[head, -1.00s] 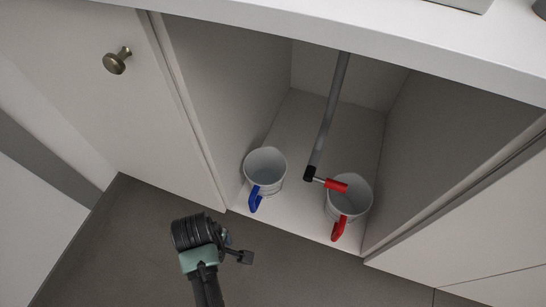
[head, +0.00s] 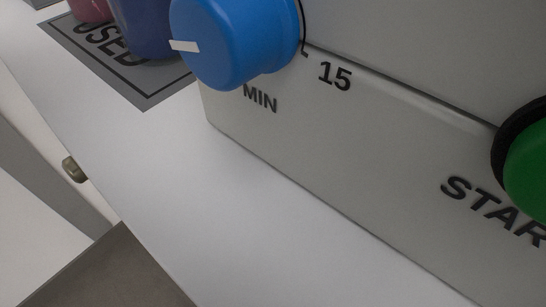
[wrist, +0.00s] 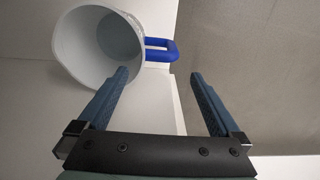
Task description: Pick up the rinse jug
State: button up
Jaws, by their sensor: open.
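A white jug (wrist: 98,47) with a blue handle (wrist: 163,50) shows in the wrist view, its open mouth facing the camera. No label shows, so I cannot tell whether it is the rinse jug. My gripper (wrist: 160,73) is open, with nothing between its fingers. The handle shows just beyond the fingertips and between them from side to side; the left fingertip overlaps the jug's rim in the picture. I cannot tell how far the handle is from the fingers. The head view now shows neither the jug nor my gripper.
The head view shows a grey machine (head: 330,150) with a blue dial (head: 235,40) and green button (head: 530,160) on a white counter (head: 230,220). A blue jar (head: 140,25) and red jar (head: 90,8) stand near a "USED" mat (head: 150,95).

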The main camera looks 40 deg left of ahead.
notch_tip(320, 180, down, 5)
jog(key=shift+r+b, duration=0.2)
jog(key=shift+b, duration=0.85)
jog(key=f+b, duration=0.4)
jog(key=f, duration=0.1)
jog(key=shift+s+d, duration=0.25)
jog(key=shift+s, duration=0.05)
jog(key=shift+r, duration=0.1)
grip_shut()
